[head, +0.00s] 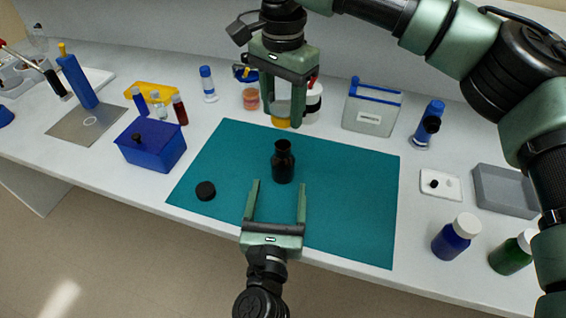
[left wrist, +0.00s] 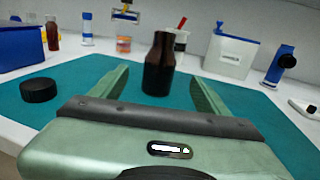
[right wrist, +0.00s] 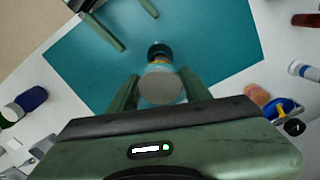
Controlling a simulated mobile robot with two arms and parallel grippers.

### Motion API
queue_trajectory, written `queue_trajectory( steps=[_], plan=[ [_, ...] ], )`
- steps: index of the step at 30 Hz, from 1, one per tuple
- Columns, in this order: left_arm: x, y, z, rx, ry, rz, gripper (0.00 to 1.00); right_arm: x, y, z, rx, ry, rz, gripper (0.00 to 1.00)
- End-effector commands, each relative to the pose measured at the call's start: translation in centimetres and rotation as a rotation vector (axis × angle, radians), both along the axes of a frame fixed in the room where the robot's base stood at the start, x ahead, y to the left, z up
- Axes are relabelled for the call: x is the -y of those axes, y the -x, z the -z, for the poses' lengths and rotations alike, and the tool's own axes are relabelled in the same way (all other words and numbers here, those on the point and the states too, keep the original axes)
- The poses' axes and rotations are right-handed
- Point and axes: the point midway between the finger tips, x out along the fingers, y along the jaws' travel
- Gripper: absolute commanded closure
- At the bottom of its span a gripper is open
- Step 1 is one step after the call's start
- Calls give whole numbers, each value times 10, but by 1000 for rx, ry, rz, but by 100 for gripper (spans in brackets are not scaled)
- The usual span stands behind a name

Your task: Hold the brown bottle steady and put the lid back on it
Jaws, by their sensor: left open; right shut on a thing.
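The brown bottle (head: 283,165) stands upright and open on the teal mat (head: 345,190). It also shows in the left wrist view (left wrist: 158,68). The black lid (head: 205,191) lies flat on the mat to the bottle's left and front; the left wrist view shows it too (left wrist: 39,90). My left gripper (head: 278,184) is open, its fingertips at the bottle's near side, one to each side, with no clear contact. My right gripper (head: 284,118) points down behind the bottle, shut on a pale round-ended object (right wrist: 160,88). The object seems to have a yellow lower part; I cannot identify it.
A blue box (head: 150,146) and several small vials stand left of the mat. A white-and-blue box (head: 371,108) stands behind it. At right are a white dish (head: 440,185), a grey tray (head: 505,191), a blue jar (head: 456,238) and a green jar (head: 512,253). The mat's right half is clear.

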Motion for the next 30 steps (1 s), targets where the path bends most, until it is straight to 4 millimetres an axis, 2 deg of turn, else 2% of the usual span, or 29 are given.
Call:
queue_trajectory(
  steps=[7, 21, 25, 30],
  plan=[
    [2, -14, -1, 2, -1, 0, 24, 0, 0, 0, 0, 0, 0, 90],
    [10, -97, -1, 1, -1, 1, 24, 0, 0, 0, 0, 0, 0, 90],
    [12, -111, 0, 1, -1, 1, 24, 0, 0, 0, 0, 0, 0, 90],
    [13, -119, 0, -1, 1, 1, 24, 0, 0, 0, 0, 0, 0, 90]
  ],
)
